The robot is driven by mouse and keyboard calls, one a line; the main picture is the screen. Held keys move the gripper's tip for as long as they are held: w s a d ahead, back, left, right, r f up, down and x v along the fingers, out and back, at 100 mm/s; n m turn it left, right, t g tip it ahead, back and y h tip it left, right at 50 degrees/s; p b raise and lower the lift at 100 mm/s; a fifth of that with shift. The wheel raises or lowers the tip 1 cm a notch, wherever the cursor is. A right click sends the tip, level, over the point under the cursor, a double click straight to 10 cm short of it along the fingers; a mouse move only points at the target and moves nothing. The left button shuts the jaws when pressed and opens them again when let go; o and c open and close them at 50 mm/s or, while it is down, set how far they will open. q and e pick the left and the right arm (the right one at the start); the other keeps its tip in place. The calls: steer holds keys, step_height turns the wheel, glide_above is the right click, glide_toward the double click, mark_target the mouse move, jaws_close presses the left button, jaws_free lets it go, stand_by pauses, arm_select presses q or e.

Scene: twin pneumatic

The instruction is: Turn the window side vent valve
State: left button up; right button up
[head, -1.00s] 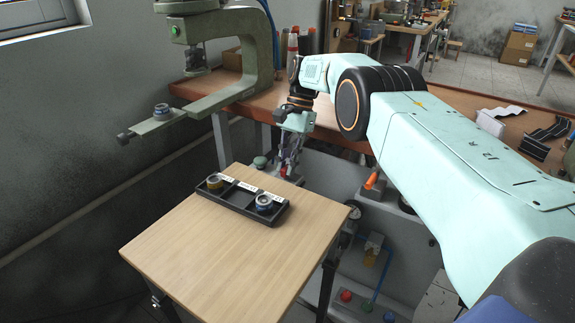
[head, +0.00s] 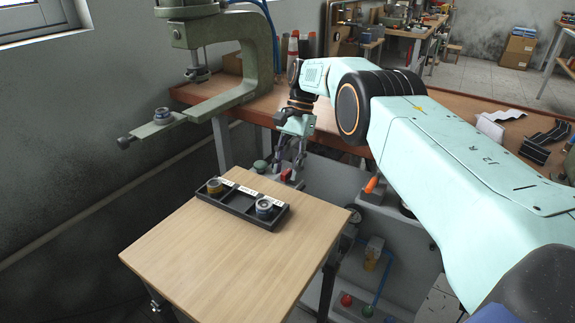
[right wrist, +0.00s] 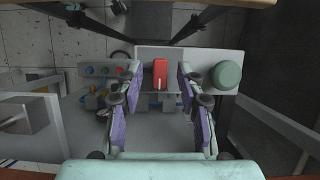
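A red valve handle (head: 286,175) sits on the grey cabinet behind the small wooden table. In the right wrist view the red handle (right wrist: 160,74) shows with a pale mark on it, pointing along the fingers' direction. My right gripper (head: 288,168) is open just above the handle. In the wrist view, the fingers of my right gripper (right wrist: 159,76) stand on either side of the handle, apart from it. An orange handle (head: 371,185) on the same cabinet is farther right, tilted. My left gripper is not in view.
A green round knob (right wrist: 226,74) is close beside the red handle. The wooden table (head: 220,265) bears a black tray (head: 240,212) with ring-shaped parts. A green press frame (head: 250,100) stands at the left. Gauges and coloured buttons are on the cabinet's lower front.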

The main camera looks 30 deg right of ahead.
mark_target(287, 170)
step_height(287, 170, up, 10)
stand_by(0.5)
steer(key=shift+f, duration=0.1)
